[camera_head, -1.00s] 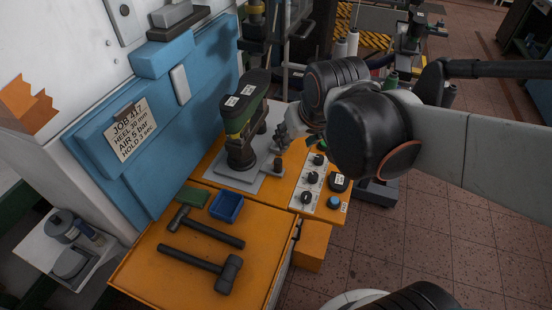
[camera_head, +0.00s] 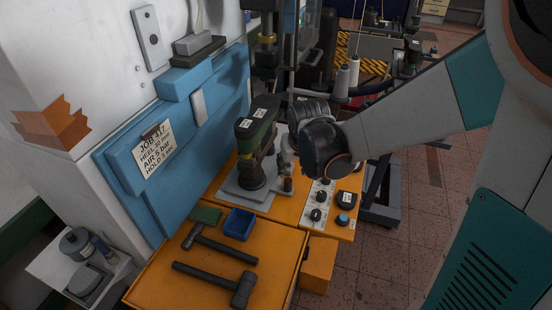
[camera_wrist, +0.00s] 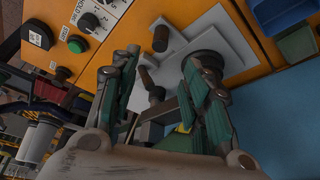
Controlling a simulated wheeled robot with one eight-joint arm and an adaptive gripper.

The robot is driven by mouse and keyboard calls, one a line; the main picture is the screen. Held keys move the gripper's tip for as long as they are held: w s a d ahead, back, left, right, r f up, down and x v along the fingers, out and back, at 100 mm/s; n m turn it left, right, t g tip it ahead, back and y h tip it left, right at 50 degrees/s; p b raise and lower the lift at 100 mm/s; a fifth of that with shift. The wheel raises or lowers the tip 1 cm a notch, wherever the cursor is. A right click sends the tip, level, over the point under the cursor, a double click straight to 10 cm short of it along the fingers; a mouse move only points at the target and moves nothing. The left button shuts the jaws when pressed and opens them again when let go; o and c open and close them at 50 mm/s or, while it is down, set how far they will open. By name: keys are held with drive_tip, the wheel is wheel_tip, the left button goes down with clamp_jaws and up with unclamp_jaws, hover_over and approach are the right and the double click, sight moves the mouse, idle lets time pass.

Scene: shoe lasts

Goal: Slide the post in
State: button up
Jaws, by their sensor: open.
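A dark green last-shaped piece with white labels (camera_head: 257,128) stands on a dark post (camera_head: 250,174) over a grey plate (camera_head: 232,190). A short brown pin (camera_head: 288,185) stands at the plate's right side. My gripper (camera_head: 286,152) is just right of the green piece, partly hidden by my wrist. In the wrist view my gripper (camera_wrist: 160,60) is open, its two fingers apart. A brown-capped rod (camera_wrist: 146,80) shows between the fingers, and a brown pin (camera_wrist: 160,38) stands beyond them. I cannot tell whether the fingers touch the rod. The round dark base (camera_wrist: 207,62) is partly behind the right finger.
A control panel with knobs (camera_head: 318,205) lies right of the plate on the orange bench. In front are a blue tray (camera_head: 239,224), a green block (camera_head: 206,215) and two hammers (camera_head: 222,246). A blue panel with a job card (camera_head: 152,150) rises at left.

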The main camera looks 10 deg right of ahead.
sight(288, 181)
drive_tip(key=b+x, duration=0.4)
drive_tip(key=x, duration=0.9)
drive_tip(key=shift+f, duration=0.2)
clamp_jaws()
